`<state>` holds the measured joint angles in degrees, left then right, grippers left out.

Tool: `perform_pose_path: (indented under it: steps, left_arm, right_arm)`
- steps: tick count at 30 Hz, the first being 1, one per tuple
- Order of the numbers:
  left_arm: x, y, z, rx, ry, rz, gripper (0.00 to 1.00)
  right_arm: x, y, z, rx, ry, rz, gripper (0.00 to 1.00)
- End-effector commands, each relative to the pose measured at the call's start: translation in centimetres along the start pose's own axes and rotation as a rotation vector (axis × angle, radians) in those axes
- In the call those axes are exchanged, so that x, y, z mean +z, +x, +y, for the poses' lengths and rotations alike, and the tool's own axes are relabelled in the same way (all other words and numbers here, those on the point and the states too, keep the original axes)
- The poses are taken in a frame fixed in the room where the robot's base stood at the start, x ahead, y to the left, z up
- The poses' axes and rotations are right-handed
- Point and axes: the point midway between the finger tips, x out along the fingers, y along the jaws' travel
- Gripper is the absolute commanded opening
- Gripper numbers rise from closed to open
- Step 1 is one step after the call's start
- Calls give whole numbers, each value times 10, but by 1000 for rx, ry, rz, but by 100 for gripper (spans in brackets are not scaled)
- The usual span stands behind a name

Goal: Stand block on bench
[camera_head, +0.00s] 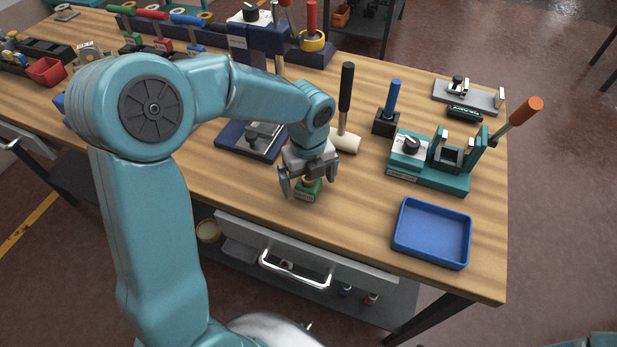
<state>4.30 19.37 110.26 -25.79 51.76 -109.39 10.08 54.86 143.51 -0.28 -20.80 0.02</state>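A small green block (306,194) with a pale label on its front and a tan top part is at the front edge of the wooden bench (365,215). It looks upright, and its underside meets or nearly meets the bench top. My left gripper (308,186) points down over it, with one finger on each side. The fingers look spread, with a slight gap to the block's sides. The gripper's body hides part of the block's top. My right gripper is not in view.
A blue tray (432,233) lies to the right, with a teal fixture (428,165) behind it. A mallet (345,115) and a dark blue clamp plate (250,141) are close behind my gripper. A drawer (295,268) hangs below the front edge. Bench between block and tray is clear.

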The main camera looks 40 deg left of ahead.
Motion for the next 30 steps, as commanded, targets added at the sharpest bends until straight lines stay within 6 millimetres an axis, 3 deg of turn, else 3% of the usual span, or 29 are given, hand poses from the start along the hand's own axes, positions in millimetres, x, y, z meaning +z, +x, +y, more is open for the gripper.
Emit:
perform_pose_path:
  steps: [8, 21, 30]
  left_arm:
    - [0, -13, 0, -2, 0, -2, 100]
    - [0, -106, -1, -3, 1, -2, 100]
    - [0, -124, 0, 0, 0, 0, 100]
  right_arm:
    - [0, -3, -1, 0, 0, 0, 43]
    - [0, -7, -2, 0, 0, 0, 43]
    - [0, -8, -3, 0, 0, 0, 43]
